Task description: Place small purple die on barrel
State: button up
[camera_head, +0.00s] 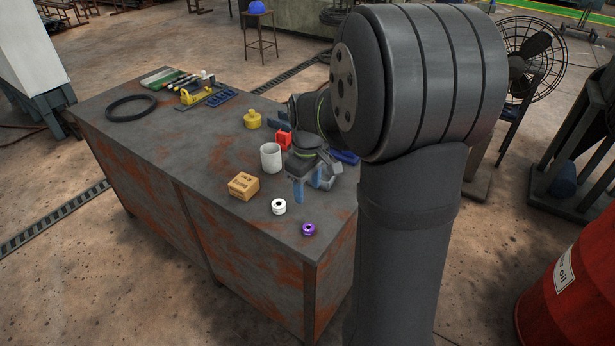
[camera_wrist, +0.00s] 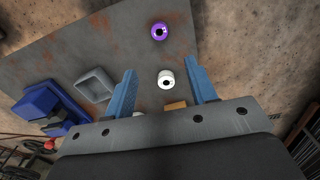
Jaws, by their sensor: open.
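The small purple die (camera_head: 308,229) is a short ring with a central hole, lying on the bench near its front right corner. It also shows at the top of the wrist view (camera_wrist: 157,32), beyond my fingertips. My gripper (camera_head: 312,188) is open and empty, with blue fingers, above the bench and behind the die. In the wrist view the gripper (camera_wrist: 160,70) has a white ring (camera_wrist: 166,78) in sight between its fingers, apparently below them. A red barrel with an oil label (camera_head: 552,296) stands at the lower right; its top is only partly in view.
A black ring (camera_head: 131,107) lies far left. A fan (camera_head: 530,55) stands behind.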

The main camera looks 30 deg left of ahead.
jog(key=shift+o, duration=0.5)
jog(key=shift+r, duration=1.45)
jog(key=shift+f, duration=0.1)
jog(key=s+a+f+n+t+h, duration=0.35)
jog(key=s+f+n+h, duration=0.3)
jog(key=s+f, duration=0.25)
jog(key=n+t, duration=0.7)
jog(key=t, duration=0.2)
send_near(303, 229)
jog(key=shift+y, duration=0.35)
jog(key=w, duration=0.1)
jog(key=w+d, duration=0.1)
jog(key=w, duration=0.2)
jog(key=shift+w+d+f, duration=0.1)
jog(key=shift+d+f, duration=0.1)
jog(key=shift+d, duration=0.15)
jog(key=w+d+f, duration=0.2)
jog(key=w, duration=0.1)
jog(key=shift+w+d+f, duration=0.1)
jog(key=shift+d+f, duration=0.1)
jog(key=shift+f, duration=0.1)
jog(key=shift+w+d+f, duration=0.1)
jog(key=shift+w, duration=0.25)
